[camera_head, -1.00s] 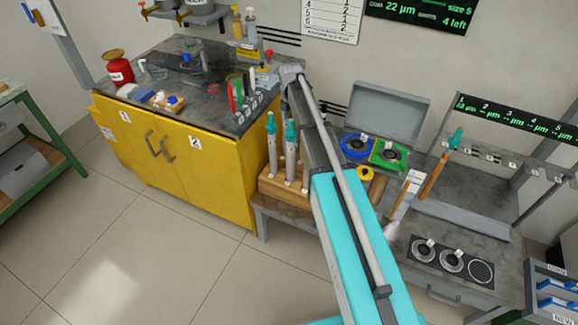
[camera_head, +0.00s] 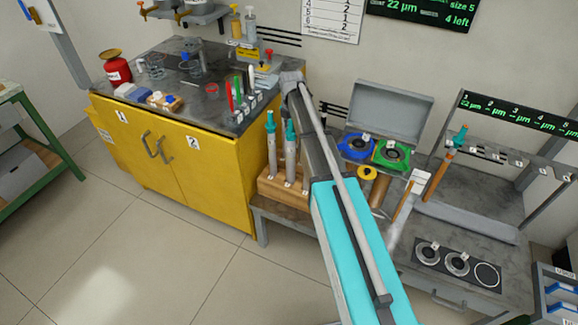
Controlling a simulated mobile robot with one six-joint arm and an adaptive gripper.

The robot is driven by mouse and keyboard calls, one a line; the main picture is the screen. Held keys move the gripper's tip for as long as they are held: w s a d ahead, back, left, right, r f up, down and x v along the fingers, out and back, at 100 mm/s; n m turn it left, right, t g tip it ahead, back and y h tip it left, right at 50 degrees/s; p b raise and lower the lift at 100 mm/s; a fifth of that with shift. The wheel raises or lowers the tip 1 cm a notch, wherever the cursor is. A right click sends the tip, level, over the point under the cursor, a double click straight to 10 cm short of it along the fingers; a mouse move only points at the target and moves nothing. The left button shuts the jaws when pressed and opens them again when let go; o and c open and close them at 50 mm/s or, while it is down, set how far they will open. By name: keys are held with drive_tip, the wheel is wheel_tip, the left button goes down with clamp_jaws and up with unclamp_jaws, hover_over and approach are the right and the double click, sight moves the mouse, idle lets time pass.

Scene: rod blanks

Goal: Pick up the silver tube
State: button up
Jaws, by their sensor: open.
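I cannot tell for sure which thing is the silver tube. A pale, silvery rod-like piece (camera_head: 394,236) lies on the grey bench just right of my arm, partly hidden by it. Two upright silver-grey shafts with teal tops, one on the left (camera_head: 271,148) and one on the right (camera_head: 291,158), stand in a wooden block (camera_head: 284,190) left of my arm. My teal and grey arm runs from the bottom centre up to a grey joint near the yellow cabinet's right end. My gripper is not visible.
The yellow cabinet (camera_head: 195,165) carries a cluttered top. The floor at lower left is clear.

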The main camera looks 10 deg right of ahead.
clamp_jaws()
idle(0.4)
drive_tip(key=shift+r, duration=0.2)
wheel_tip(320, 180, up, 18)
drive_tip(key=p, duration=1.8)
drive_tip(key=shift+f, duration=0.2)
